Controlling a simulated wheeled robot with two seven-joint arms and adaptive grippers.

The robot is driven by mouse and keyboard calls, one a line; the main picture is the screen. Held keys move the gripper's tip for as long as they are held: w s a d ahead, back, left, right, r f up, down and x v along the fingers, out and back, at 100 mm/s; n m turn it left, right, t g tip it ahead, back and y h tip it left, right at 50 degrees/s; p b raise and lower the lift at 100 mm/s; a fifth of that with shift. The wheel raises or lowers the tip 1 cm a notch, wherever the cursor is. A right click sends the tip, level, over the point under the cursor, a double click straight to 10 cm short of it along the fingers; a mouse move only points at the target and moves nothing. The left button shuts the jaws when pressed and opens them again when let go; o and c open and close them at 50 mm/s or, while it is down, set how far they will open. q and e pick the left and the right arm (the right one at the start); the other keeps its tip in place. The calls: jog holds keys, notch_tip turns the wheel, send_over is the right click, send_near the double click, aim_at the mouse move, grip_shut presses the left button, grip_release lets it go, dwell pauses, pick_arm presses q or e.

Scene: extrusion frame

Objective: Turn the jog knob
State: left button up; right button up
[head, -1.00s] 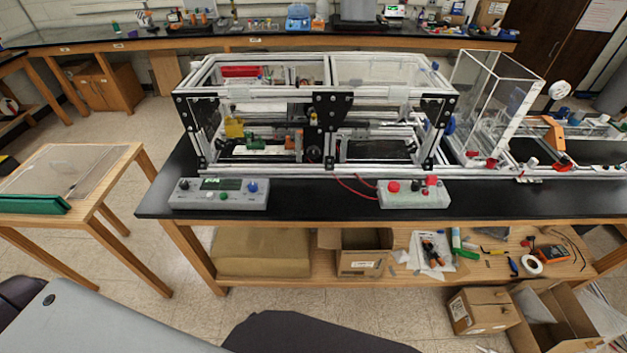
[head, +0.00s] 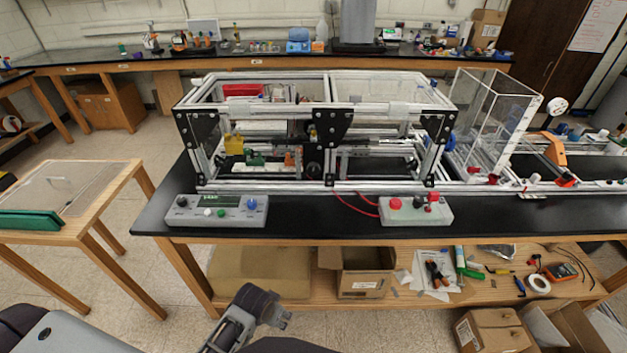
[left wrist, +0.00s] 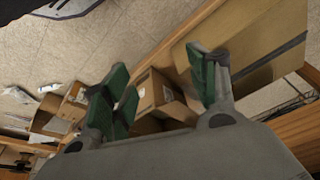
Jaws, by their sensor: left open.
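A grey control box (head: 217,217) with a small display (head: 220,201) lies at the front left of the black bench top. It carries a blue knob (head: 252,204) at its right end and a black knob (head: 183,202) at its left end. I cannot read which one is the jog knob. My left gripper (head: 284,318) is low at the bottom middle of the head view, below the bench top and apart from the box. In the left wrist view its green-padded fingers (left wrist: 165,88) are spread and empty. My right gripper is not in view.
An aluminium extrusion frame (head: 325,108) stands behind the box. A second box with a red button (head: 395,204) sits to the right, with red wires. The lower shelf holds an open carton (head: 362,280) and tools. A wooden side table (head: 105,210) is at the left.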

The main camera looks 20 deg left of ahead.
pick_arm(q)
notch_tip(320, 180, up, 7)
jog(key=w, duration=0.1)
jog(key=m+t+y+b, duration=0.1)
jog(key=m+t+y, duration=0.4)
jog(key=m+t, duration=1.3)
send_near(314, 171)
jog(key=shift+s+d+r+m+g, duration=0.25)
jog(key=shift+s+r+m+g, duration=0.25)
jog(key=shift+s+m+g, duration=0.15)
jog(key=shift+s+d+r+m+g, duration=0.3)
jog(key=shift+s+r+m+g, duration=0.25)
jog(key=shift+s, duration=0.25)
jog(key=shift+s+d+r+m+g, duration=0.25)
jog(key=shift+s+r+m+g, duration=0.25)
jog(key=shift+s+m+g, duration=0.15)
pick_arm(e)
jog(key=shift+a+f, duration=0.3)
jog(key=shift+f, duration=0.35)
pick_arm(q)
jog(key=shift+p+x, duration=0.9)
jog(key=shift+x, duration=5.95)
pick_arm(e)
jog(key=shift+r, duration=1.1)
pick_arm(q)
jog(key=shift+a, duration=0.1)
